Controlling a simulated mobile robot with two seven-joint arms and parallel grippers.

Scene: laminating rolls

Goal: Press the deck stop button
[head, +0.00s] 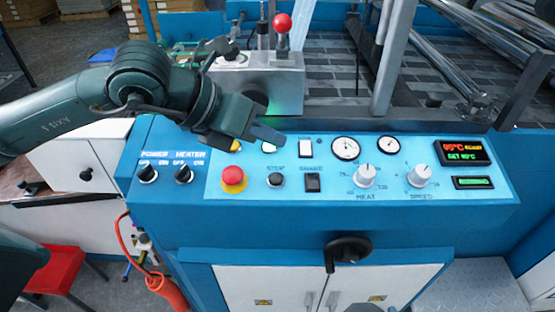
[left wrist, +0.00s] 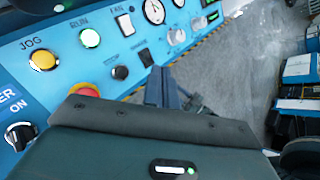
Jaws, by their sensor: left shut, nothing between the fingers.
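The black stop button (head: 275,181), labelled STOP, is on the sloping blue control panel (head: 320,215), right of the red emergency knob (head: 233,177). It also shows in the left wrist view (left wrist: 120,72), left of my fingers. My left gripper (head: 268,134) is shut and empty. In the head view its fingertips appear above the stop button in the picture, near the pale run button (head: 268,147), and apart from the stop button. My shut fingers also show in the left wrist view (left wrist: 161,86). My right gripper is not in view.
Beside the stop button is a black rocker switch (head: 312,183). A yellow jog button (left wrist: 42,60) and lit run button are close by. A red-knobbed lever (head: 282,24) stands behind the panel. Dials, white knobs and a display (head: 462,152) fill the right side.

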